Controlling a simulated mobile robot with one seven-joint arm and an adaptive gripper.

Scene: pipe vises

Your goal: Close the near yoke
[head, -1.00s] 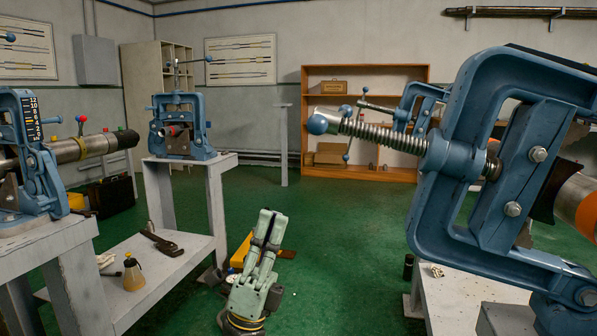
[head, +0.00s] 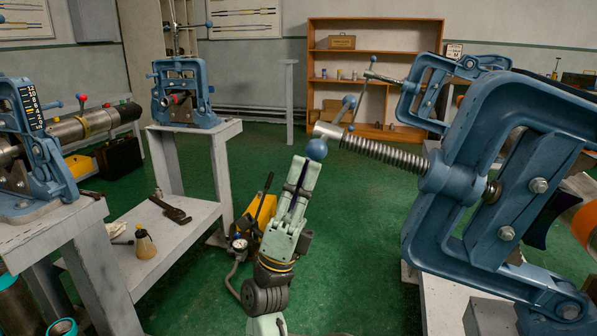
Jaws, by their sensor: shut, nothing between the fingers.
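The near yoke (head: 480,150) is the large blue frame at the right of the head view. It leans to the left, and its threaded screw (head: 380,156) points left and slightly up. A blue ball (head: 317,149) shows by the screw's outer end. My pale green gripper (head: 305,161) is in the middle of the view, pointing up, with its fingers shut and empty. Its tips are just below and left of the ball in the picture; I cannot tell whether they touch it. Part of a pipe with an orange band (head: 587,225) shows behind the yoke at the right edge.
Another blue vise with a pipe (head: 85,124) stands on a bench at left. A further vise (head: 182,95) stands on a grey stand behind. A yellow pump with a gauge (head: 256,216) is on the floor behind my arm. Green floor right of my arm is clear.

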